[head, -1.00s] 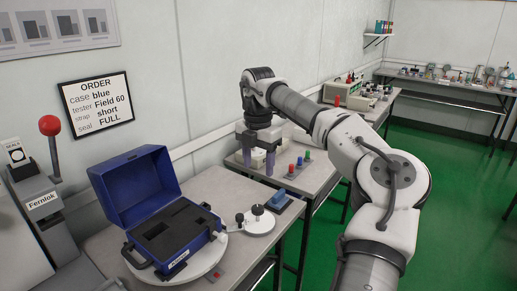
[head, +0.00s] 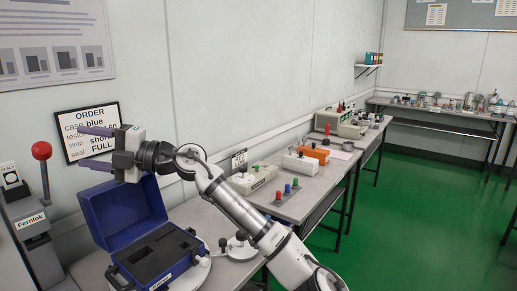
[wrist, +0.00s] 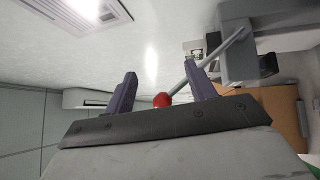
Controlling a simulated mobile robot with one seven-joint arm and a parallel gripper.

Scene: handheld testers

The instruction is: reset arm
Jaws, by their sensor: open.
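My gripper (head: 98,147) is raised above the blue case in the head view, pointing left toward the wall and overlapping the order sign (head: 72,150). Its two purple fingers are apart with nothing between them. In the wrist view my gripper (wrist: 163,86) is also open and empty. The red ball of a lever (wrist: 162,100) shows beyond the fingers there, lower down in the scene and not touching them. The open blue case (head: 122,212) with its dark foam insert stands on a round white turntable below my arm.
The Fernlok press with its red-knobbed lever (head: 42,151) stands at the left. Benches run along the wall with testers (head: 252,180), an orange unit (head: 312,152) and coloured pegs (head: 288,190). Green floor (head: 420,230) at the right is clear.

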